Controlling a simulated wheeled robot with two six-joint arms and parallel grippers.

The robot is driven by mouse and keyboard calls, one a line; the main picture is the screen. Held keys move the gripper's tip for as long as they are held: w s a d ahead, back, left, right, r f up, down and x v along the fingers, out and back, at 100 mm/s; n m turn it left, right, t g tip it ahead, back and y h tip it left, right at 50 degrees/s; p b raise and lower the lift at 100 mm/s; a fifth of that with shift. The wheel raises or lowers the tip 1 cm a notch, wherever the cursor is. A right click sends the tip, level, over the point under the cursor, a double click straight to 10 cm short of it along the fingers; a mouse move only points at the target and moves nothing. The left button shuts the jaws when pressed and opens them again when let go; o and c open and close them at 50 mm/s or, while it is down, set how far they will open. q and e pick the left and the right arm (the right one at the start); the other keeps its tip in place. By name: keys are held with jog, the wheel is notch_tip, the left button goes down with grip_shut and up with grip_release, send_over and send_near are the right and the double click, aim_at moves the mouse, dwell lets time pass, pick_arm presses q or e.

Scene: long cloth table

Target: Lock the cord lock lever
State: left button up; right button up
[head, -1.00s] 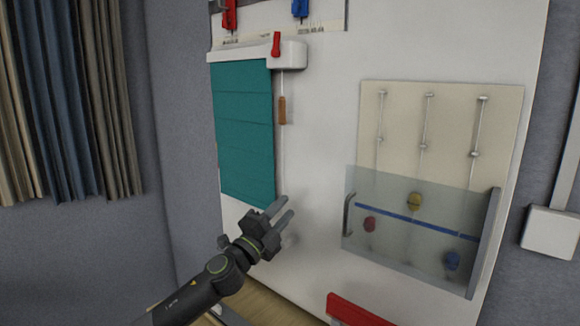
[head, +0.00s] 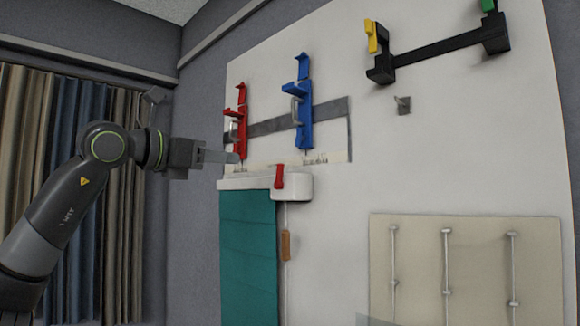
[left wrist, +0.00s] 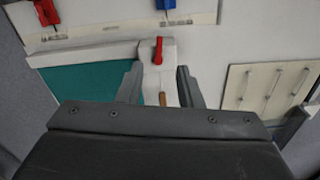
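The cord lock lever (head: 279,177) is small and red. It points up on the front of a white housing (head: 299,187) at the right end of the teal blind (head: 248,240). A cord with a brown wooden handle (head: 286,246) hangs below the housing. My left gripper (head: 226,157) is at the left, up and to the left of the lever and apart from it. The left wrist view shows its two fingers spread with nothing between them, and the red lever (left wrist: 158,50) beyond and between them. My right gripper is not in view.
A red latch (head: 240,120) and a blue latch (head: 303,105) are mounted above the blind. A black bar (head: 440,49) with yellow and green levers is at upper right. A beige panel (head: 470,265) with rods is at lower right. Curtains (head: 95,215) hang at left.

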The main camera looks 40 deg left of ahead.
aim_at(279, 176)
pick_arm(q)
jog(key=w+p, duration=0.3)
jog(key=w, duration=0.2)
jog(key=w+d+p, duration=0.1)
jog(key=w+p, duration=0.2)
jog(key=w, duration=0.2)
jog(key=w+p, duration=0.3)
jog(key=w, duration=0.2)
jog(key=shift+w+d+r, duration=0.1)
jog(key=shift+w+d, duration=0.1)
jog(key=shift+w, duration=0.15)
jog(key=shift+w+p, duration=0.55)
jog(key=shift+w, duration=0.3)
